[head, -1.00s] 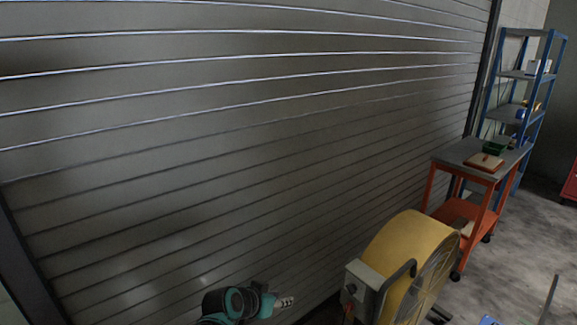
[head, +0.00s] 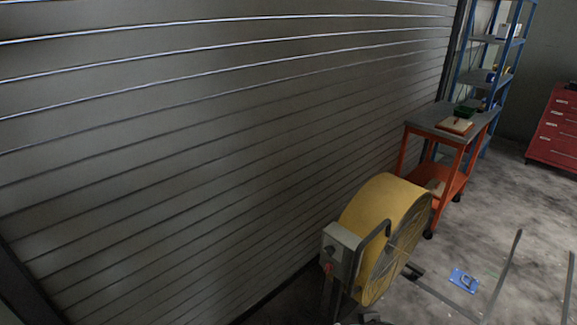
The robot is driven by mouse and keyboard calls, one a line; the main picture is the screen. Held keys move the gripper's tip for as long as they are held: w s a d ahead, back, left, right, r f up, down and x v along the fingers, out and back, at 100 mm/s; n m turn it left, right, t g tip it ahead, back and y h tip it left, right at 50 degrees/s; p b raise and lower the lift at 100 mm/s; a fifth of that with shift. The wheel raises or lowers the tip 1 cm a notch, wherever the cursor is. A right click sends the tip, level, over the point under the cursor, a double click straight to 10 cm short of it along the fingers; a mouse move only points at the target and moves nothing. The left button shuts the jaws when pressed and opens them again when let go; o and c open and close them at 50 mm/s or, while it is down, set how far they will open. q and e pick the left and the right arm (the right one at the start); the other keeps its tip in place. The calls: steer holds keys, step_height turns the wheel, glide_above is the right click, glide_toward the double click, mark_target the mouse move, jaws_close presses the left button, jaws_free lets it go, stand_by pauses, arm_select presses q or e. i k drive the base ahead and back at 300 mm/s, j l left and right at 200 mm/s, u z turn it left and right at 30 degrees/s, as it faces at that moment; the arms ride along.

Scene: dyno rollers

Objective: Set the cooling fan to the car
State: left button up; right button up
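The cooling fan (head: 378,215) is a large yellow drum fan with a wire grille facing right. It stands on the floor at the bottom centre-right of the head view, close to the roller shutter. A grey control box (head: 340,248) and a bent dark handle are on its near side. The lower part of its stand is cut off by the bottom edge. The car is not in view. Neither of my grippers is clearly in view.
A grey roller shutter (head: 200,150) fills the left. An orange cart (head: 448,178) with a grey top stands behind the fan, with a blue shelf rack (head: 468,85) beyond. A red drawer cabinet (head: 556,130) is at right. Dark floor frames and a blue plate (head: 464,280) lie on the floor.

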mark_target(374, 252)
steer(key=i+j, duration=0.15)
steer(key=z, duration=0.4)
steer(key=i+j+z, duration=0.1)
steer(key=z, duration=0.35)
steer(key=j+z, duration=0.1)
steer(key=z, duration=0.3)
steer(key=j+z, duration=0.1)
steer(key=z, duration=0.3)
steer(key=i, duration=0.05)
